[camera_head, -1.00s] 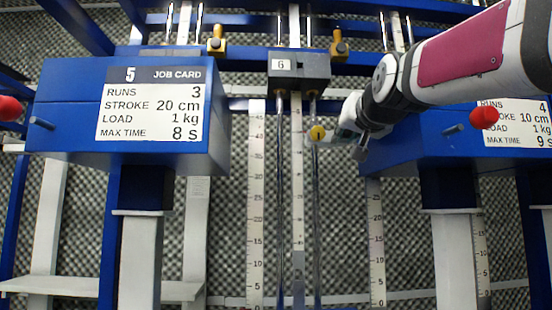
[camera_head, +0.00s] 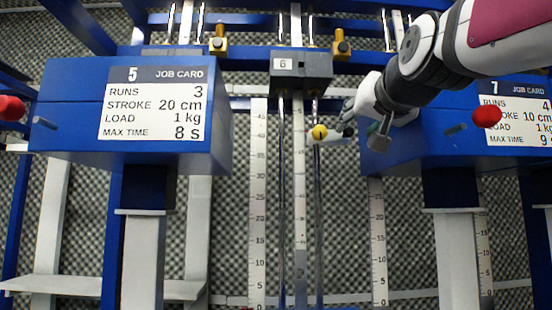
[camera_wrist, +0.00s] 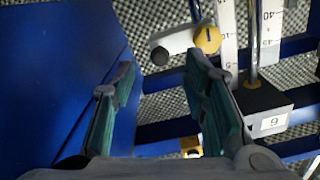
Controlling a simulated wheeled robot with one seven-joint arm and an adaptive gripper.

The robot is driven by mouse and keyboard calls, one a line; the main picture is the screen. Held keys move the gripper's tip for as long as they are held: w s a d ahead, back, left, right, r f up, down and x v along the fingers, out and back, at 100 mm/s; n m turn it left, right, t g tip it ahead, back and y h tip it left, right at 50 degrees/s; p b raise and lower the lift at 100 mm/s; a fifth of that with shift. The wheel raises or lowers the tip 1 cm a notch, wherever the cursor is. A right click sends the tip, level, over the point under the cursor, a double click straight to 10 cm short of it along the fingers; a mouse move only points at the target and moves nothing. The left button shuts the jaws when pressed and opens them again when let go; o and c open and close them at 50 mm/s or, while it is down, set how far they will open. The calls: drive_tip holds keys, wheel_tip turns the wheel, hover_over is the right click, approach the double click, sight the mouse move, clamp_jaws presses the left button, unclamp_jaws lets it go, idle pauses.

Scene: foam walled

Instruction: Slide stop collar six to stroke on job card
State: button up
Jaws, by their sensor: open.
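The stop collar of station six has a yellow round end (camera_head: 319,131) and a pale stub, on the right rod below the dark block marked 6 (camera_head: 301,66). In the wrist view the collar's yellow end (camera_wrist: 208,39) and pale stub (camera_wrist: 178,44) lie just beyond the fingertips. My gripper (camera_head: 347,120) is just right of the collar. In the wrist view my gripper (camera_wrist: 161,66) is open, with nothing between its fingers. Whether a fingertip touches the stub is unclear. Job card 5 (camera_head: 153,104) reads stroke 20 cm. Job card 7 (camera_head: 516,115), partly cropped, reads stroke 10 cm. No card for six shows.
Blue housings (camera_head: 70,90) with red knobs (camera_head: 487,116) stand on both sides; the right one is close beside my gripper and fills the left of the wrist view. White scales (camera_head: 258,210) run beside the rods. The rods below the collar look clear.

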drive_tip(key=s, duration=0.5)
drive_tip(key=shift+s, duration=0.2)
drive_tip(key=s+f+n+g, duration=0.1)
drive_tip(key=s+f+g, duration=0.3)
drive_tip(key=f, duration=1.2)
drive_tip(key=s+f+n+g, duration=0.1)
drive_tip(key=s+f+g, duration=0.4)
drive_tip(key=s+f, duration=0.4)
drive_tip(key=s+f+n+g, duration=0.1)
drive_tip(key=s+f+g, duration=0.3)
drive_tip(key=f, duration=1.8)
drive_tip(key=s, duration=0.3)
drive_tip(key=shift+s+d+f+n, duration=0.2)
drive_tip(key=shift+d+f+n, duration=0.1)
drive_tip(key=shift+f, duration=0.1)
